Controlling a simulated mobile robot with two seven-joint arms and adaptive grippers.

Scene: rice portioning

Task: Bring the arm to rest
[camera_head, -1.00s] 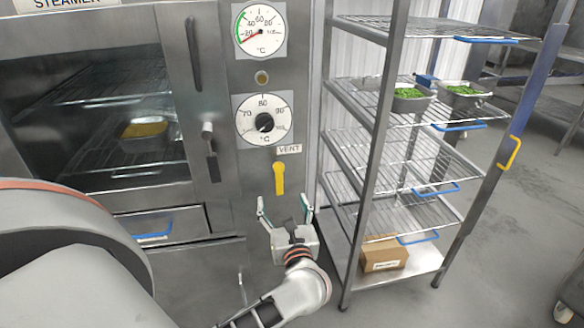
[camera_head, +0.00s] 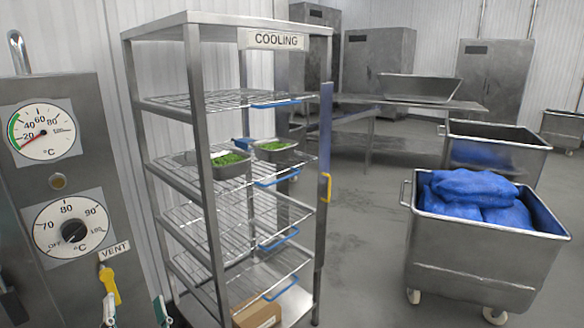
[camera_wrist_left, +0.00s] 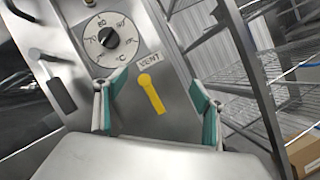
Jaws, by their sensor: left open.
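My left gripper (camera_head: 136,312) shows at the bottom edge of the head view, below the yellow vent lever (camera_head: 109,284). In the left wrist view its two green-padded fingers (camera_wrist_left: 158,112) stand apart with nothing between them. The vent lever (camera_wrist_left: 152,93) shows beyond the fingers, on the steamer's steel front, and appears apart from them. The lever hangs down at a slant below the VENT label. My right gripper is in neither view.
The cooling rack (camera_head: 203,130) stands just right of the steamer panel (camera_head: 88,180), with two pans of green food (camera_head: 232,165) on a shelf. A cart with blue bags (camera_head: 485,262) stands at the right. Grey floor (camera_head: 365,250) is clear between rack and cart.

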